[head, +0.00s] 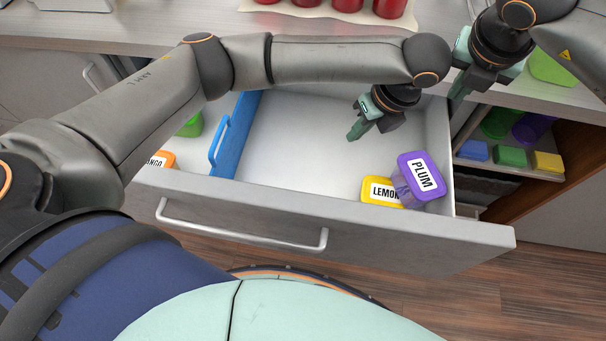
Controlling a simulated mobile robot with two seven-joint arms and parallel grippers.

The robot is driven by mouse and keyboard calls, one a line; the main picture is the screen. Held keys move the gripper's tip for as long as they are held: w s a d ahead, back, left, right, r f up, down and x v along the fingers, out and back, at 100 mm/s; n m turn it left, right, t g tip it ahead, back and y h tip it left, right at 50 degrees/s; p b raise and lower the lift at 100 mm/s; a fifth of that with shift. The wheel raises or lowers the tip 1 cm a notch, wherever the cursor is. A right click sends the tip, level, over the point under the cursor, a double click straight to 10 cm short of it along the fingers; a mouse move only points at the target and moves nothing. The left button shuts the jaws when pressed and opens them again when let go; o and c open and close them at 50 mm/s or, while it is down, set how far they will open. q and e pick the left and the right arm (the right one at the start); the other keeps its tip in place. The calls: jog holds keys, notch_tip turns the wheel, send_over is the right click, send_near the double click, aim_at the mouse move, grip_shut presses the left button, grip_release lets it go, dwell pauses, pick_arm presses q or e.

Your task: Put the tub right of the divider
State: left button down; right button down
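The drawer (300,202) is pulled out. A blue divider (235,135) with a loop handle stands in its left part. Right of the divider, a purple PLUM tub (421,175) sits tilted in the front right corner, overlapping a yellow LEMON tub (381,191). Left of it are an orange tub (158,160), its label partly hidden by my arm, and a green tub (191,126). My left gripper (374,129) is over the drawer right of the divider, apart from the tubs, looking open and empty. My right gripper (463,84) is over the counter edge; its fingers are unclear.
Several red containers (348,5) stand on a pale mat on the counter (150,22). A green item (552,68) lies at the right. An open shelf on the right holds blue (474,151), green (509,157) and yellow (546,162) blocks. The drawer's middle floor is clear.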

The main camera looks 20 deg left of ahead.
pick_arm(q)
jog(key=s+a+f+m+g+y+b, duration=0.1)
jog(key=a+f+m+b, duration=0.2)
jog(key=f+m, duration=0.4)
jog(key=s+a+f+m+g+y+b, duration=0.1)
jog(key=s+a+f+m+b, duration=0.1)
jog(key=f+m+b, duration=0.3)
jog(key=s+a+f+m+g+y+b, duration=0.1)
jog(key=a+f+m+b, duration=0.3)
jog(key=f+m, duration=0.5)
jog(key=shift+s+f+m, duration=0.3)
jog(key=shift+s+m, duration=0.2)
jog(key=shift+s, duration=0.1)
jog(key=shift+f+b, duration=0.95)
jog(key=shift+b, duration=0.25)
jog(key=c, duration=1.5)
grip_release()
jog(key=o, duration=0.5)
jog(key=shift+c, duration=0.2)
